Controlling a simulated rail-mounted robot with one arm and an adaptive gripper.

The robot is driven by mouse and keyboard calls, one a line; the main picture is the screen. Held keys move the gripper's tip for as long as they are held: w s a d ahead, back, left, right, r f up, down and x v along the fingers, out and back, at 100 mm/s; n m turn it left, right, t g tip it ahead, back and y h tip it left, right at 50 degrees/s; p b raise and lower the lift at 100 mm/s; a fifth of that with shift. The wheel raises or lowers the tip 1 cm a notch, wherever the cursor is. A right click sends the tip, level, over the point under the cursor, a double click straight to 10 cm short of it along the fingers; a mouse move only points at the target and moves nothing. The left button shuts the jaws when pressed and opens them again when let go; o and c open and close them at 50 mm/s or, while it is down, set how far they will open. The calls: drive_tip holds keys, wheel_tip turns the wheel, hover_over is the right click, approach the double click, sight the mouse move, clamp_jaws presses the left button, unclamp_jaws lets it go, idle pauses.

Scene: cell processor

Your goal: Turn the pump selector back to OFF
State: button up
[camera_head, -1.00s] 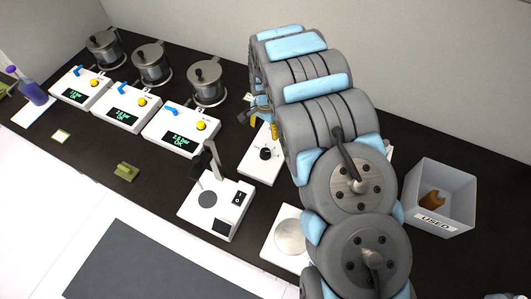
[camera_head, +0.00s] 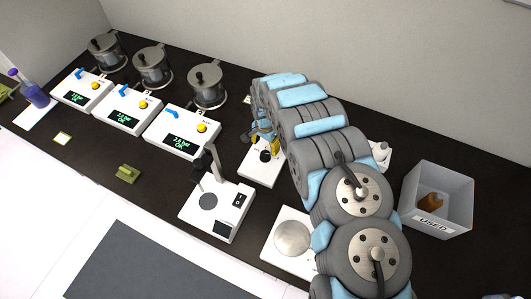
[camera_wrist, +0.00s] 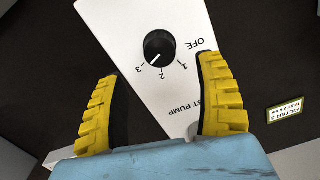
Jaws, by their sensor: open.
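The pump selector is a black round knob (camera_wrist: 160,46) on a white panel (camera_wrist: 130,22) marked OFF, 1, 2 and 3. Its white pointer line appears to face the 3. In the head view the knob (camera_head: 265,156) sits on the white pump panel (camera_head: 257,172), partly covered by my arm. My gripper (camera_wrist: 160,72) is open and empty, with one yellow finger on each side of the panel's lower part in the wrist view. The knob lies just beyond the fingertips, between their lines. In the head view my gripper (camera_head: 268,141) is close to the knob.
White devices with green displays (camera_head: 182,139) and metal pots (camera_head: 206,88) stand to the left. A white device with an upright post (camera_head: 221,226) and a flat plate device (camera_head: 278,258) are in front. A grey USED bin (camera_head: 446,223) holds a brown item at right.

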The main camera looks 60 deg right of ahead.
sight(265, 153)
drive_tip(key=shift+f, duration=2.1)
drive_tip(key=shift+w+f, duration=0.1)
drive_tip(key=shift+f, duration=0.9)
drive_tip(key=c, duration=1.2)
